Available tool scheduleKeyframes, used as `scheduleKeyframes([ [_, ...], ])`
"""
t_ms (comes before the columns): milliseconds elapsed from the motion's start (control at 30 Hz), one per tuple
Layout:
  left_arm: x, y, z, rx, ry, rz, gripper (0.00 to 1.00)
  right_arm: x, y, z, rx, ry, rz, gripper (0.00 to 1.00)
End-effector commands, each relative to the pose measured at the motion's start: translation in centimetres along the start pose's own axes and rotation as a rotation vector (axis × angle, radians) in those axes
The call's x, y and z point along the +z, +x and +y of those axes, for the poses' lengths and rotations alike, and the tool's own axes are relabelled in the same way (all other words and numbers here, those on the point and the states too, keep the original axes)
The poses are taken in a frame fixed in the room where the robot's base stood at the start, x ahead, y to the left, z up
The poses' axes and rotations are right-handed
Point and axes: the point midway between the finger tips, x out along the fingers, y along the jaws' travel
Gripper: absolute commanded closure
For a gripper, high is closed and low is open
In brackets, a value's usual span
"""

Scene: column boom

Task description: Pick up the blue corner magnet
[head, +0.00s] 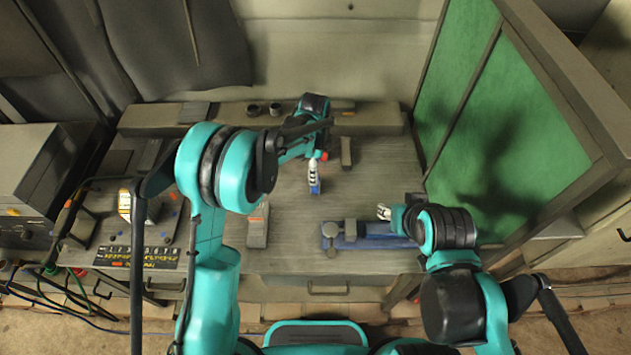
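A small blue block (315,188), which looks like the blue corner magnet, is on the grey workbench (375,180) near its middle. My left gripper (313,176) points down at it from the far side, and its pale fingers overlap the block's upper end. Whether the fingers touch or grip the block cannot be made out. My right gripper (384,212) is above the bench, right of the block and apart from it. No object shows in it, and its fingers are too small to read.
A blue vise-like tool (345,241) lies at the bench's front, close to my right gripper. A grey block (258,229) stands at front centre-left. A green screen (500,130) bounds the right side. A grey machine (30,170) stands far left. Bench space right of the magnet is clear.

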Motion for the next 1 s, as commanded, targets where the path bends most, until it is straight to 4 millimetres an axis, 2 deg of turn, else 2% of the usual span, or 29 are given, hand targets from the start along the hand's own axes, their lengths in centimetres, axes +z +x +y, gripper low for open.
scheduleKeyframes([
  [400,-0.3,5.9,0.4,-0.001,-0.003,0.000,0.34,0.6,0.9,0.0,0.000,0.000,0.000,0.60],
  [533,-0.3,6.7,0.4,-0.001,-0.003,0.000,0.34,0.7,0.9,0.0,0.000,0.000,0.000,0.60],
  [733,-0.3,6.7,0.4,-0.001,-0.004,0.000,0.34,0.6,0.9,0.0,0.000,0.000,0.000,0.60],
  [767,-0.3,6.7,0.4,-0.001,-0.004,0.000,0.40,0.6,0.9,0.0,0.000,0.000,0.000,0.60],
  [900,-0.3,6.7,0.4,-0.002,-0.004,0.000,0.77,0.6,0.9,0.0,0.000,0.000,0.000,0.60],
  [1000,-0.3,6.7,0.4,-0.002,-0.004,0.000,1.00,0.6,0.9,0.0,0.000,0.000,0.000,0.60],
])
